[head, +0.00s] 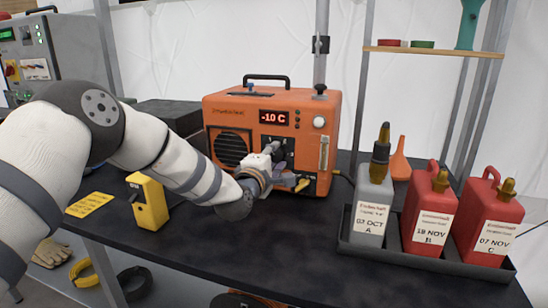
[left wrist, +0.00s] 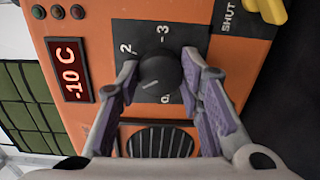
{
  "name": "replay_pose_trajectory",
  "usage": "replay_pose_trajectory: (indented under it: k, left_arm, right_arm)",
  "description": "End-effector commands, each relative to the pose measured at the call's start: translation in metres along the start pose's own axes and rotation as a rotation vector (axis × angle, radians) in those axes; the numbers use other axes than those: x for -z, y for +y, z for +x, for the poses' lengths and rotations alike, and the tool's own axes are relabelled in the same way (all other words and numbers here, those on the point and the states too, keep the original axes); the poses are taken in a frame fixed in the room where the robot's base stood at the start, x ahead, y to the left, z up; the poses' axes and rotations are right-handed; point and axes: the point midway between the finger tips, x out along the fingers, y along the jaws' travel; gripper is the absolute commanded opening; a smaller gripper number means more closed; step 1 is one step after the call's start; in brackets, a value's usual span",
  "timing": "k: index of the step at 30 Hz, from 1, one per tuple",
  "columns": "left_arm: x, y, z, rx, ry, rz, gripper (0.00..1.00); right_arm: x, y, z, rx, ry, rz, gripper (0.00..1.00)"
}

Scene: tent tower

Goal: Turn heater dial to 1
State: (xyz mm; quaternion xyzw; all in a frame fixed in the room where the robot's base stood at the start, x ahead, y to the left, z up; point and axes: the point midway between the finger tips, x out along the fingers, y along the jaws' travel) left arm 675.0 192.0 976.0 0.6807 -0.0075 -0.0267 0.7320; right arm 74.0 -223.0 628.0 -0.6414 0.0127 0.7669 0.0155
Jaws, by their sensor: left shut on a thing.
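The orange heater (head: 230,108) stands on the dark table and its red display reads -10 C. In the left wrist view, its black round dial (left wrist: 158,72) sits on a dark plate with the marks 0, 2 and 3 showing. The mark 1 is not visible; a finger covers part of the plate. A pale pointer line on the dial slants toward the lower left, near the 0 side. My left gripper (head: 277,168) is at the heater's front, its purple-padded fingers shut on the dial from both sides. In the head view the gripper hides the dial. My right gripper is out of view.
A yellow handle (head: 302,185) sits low on the heater's front, close beside my left gripper; a SHUT label shows near it. A tray (head: 430,260) with grey and red bottles stands at right. The table's front middle is clear.

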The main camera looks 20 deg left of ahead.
Motion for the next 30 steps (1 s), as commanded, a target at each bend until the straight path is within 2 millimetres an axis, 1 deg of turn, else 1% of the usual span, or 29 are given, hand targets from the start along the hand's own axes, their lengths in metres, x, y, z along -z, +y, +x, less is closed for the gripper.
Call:
replay_pose_trajectory:
  k: [16, 17, 18, 19, 27, 30]
  left_arm:
    - [0.0015, 0.0015, 0.0003, -0.004, 0.004, 0.022, 0.06]
    - [0.0015, 0.0015, 0.0003, -0.004, 0.004, 0.022, 0.39]
    - [0.0015, 0.0015, 0.0003, -0.004, 0.004, 0.022, 0.48]
    - [0.0014, 0.0015, 0.0003, -0.004, 0.003, 0.022, 0.54]
    - [0.0005, 0.0006, 0.0000, -0.001, 0.002, 0.022, 0.54]
    - [0.0008, 0.0003, -0.0064, 0.000, 0.002, 0.021, 0.54]
  right_arm:
    - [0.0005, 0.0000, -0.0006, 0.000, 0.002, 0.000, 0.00]
    - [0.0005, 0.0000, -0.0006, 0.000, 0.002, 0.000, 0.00]
    - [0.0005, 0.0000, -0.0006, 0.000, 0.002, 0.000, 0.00]
    - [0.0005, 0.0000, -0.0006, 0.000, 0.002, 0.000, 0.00]
    - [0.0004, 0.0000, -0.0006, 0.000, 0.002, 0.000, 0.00]
    - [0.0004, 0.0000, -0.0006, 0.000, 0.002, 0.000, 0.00]
